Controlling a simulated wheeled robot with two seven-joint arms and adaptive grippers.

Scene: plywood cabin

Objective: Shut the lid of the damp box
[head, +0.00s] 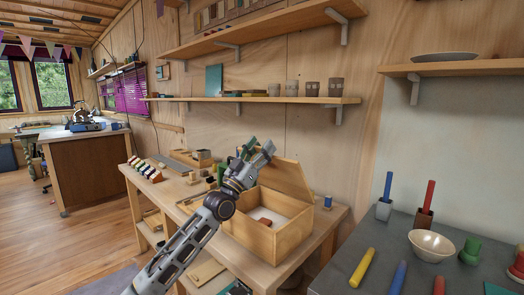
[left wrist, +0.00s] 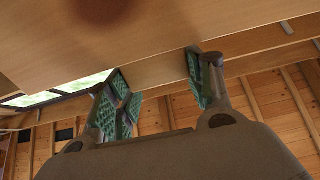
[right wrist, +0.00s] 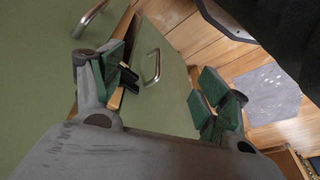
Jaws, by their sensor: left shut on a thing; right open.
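The damp box (head: 252,238) is a light wooden box on the wooden bench, with a pale inside and a small red block (head: 265,221) in it. Its lid (head: 288,177) stands raised at the back, tilted up. My left gripper (head: 258,150) is at the lid's upper left edge, shut on it. In the left wrist view the gripper's green-padded fingers (left wrist: 158,80) sit at a broad wooden panel, the lid (left wrist: 170,35). My right gripper (right wrist: 165,82) is out of the head view; in its wrist view the fingers are apart with nothing between them.
The wooden bench (head: 178,190) holds a row of colored pieces and small items left of the box. A dark grey table (head: 335,270) at right carries a bowl (head: 432,245), candles and holders. Shelves (head: 260,99) hang above. Pale green fronts with metal handles (right wrist: 152,66) are near my right gripper.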

